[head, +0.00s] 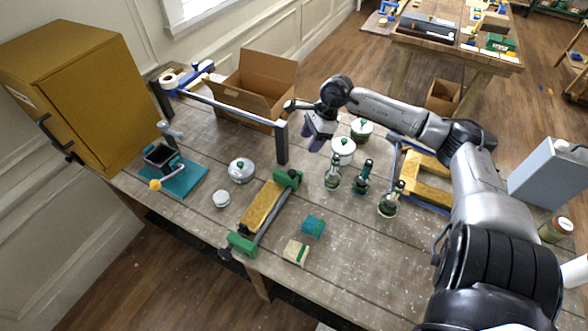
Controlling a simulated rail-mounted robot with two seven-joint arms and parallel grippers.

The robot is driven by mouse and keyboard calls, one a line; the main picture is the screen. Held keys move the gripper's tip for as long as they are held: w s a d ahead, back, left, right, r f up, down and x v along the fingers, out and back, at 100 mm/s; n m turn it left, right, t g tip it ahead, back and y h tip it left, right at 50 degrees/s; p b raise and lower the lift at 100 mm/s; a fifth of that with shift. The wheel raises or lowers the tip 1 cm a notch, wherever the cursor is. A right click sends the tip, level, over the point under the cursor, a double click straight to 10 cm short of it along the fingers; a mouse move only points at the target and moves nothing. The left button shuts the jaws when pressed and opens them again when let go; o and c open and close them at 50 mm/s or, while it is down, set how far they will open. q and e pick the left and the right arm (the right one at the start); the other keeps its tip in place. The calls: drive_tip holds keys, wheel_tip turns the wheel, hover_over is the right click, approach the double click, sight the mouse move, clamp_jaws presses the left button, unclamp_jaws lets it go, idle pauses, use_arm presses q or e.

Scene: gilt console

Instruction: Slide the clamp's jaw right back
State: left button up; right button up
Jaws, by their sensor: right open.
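The clamp lies on the workbench in the middle of the head view. Its dark bar runs between a green far jaw (288,179) and a green near jaw (242,243), which has a dark knob. A golden-brown block (262,208) lies along the bar between the jaws; I cannot tell whether both jaws touch it. My right gripper (317,140) is above the bench, beyond and to the right of the far jaw, apart from the clamp. It is open and points down near a white lidded jar (343,150). My left gripper is out of view.
Green-topped bottles (361,178) stand right of the clamp. Teal (313,226) and cream (295,251) blocks lie near its right side. An open carton (255,85) and grey posts (281,143) stand behind.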

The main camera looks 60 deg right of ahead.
sight(292, 172)
drive_tip(key=p+x, duration=0.1)
drive_tip(key=x, duration=1.2)
drive_tip(key=shift+w+a+f, duration=0.15)
drive_tip(key=shift+w+f, duration=0.05)
drive_tip(key=shift+f, duration=0.05)
drive_tip(key=shift+c, duration=0.4)
clamp_jaws()
